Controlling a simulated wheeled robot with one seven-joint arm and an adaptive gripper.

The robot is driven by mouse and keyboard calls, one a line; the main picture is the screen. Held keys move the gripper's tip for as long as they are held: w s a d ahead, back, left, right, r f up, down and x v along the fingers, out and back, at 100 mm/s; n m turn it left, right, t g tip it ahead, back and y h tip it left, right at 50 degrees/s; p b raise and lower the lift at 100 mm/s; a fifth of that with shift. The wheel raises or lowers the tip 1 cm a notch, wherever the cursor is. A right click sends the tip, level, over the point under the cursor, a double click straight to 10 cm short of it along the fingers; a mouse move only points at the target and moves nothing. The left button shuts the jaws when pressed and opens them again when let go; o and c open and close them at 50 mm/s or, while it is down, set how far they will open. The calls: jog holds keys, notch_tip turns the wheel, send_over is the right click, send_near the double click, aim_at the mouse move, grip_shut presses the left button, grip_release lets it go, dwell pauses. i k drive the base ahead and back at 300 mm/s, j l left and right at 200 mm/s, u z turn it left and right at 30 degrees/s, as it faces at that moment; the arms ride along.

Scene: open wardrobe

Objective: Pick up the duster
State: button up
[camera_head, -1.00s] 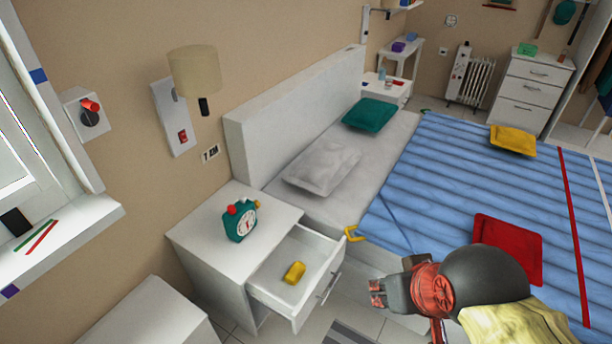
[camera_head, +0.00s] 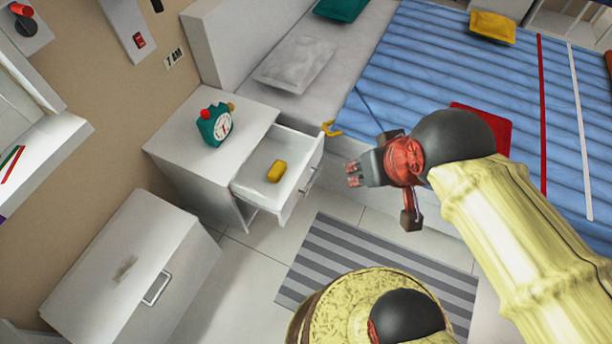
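A small yellow block (camera_head: 276,171) lies in the open drawer of the white nightstand (camera_head: 185,140). Nothing else in view clearly looks like a duster, and I cannot tell whether this block is one. My gripper (camera_head: 353,174) is in the air to the right of the open drawer, pointing left in the picture. It is apart from the block. Nothing shows held between its small fingertips, and whether they are open is too small to tell.
A green alarm clock (camera_head: 216,125) stands on the nightstand. A white cabinet (camera_head: 120,275) is at lower left. The bed with a blue striped cover (camera_head: 400,85) fills the upper right. A grey striped rug (camera_head: 310,260) lies on the floor.

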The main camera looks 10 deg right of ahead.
aim_at(278, 168)
jog(key=u, duration=1.55)
jog(key=z, duration=1.2)
jog(key=i+l, duration=0.3)
jog(key=l, duration=0.2)
jog(key=i+l, duration=0.35)
jog(key=i+l+u, duration=0.1)
jog(key=u, duration=0.4)
jog(key=l+u, duration=0.3)
jog(key=u, duration=0.15)
jog(key=l+u, duration=0.3)
jog(key=u, duration=0.2)
jog(key=i+u, duration=0.4)
jog(key=i+j, duration=0.05)
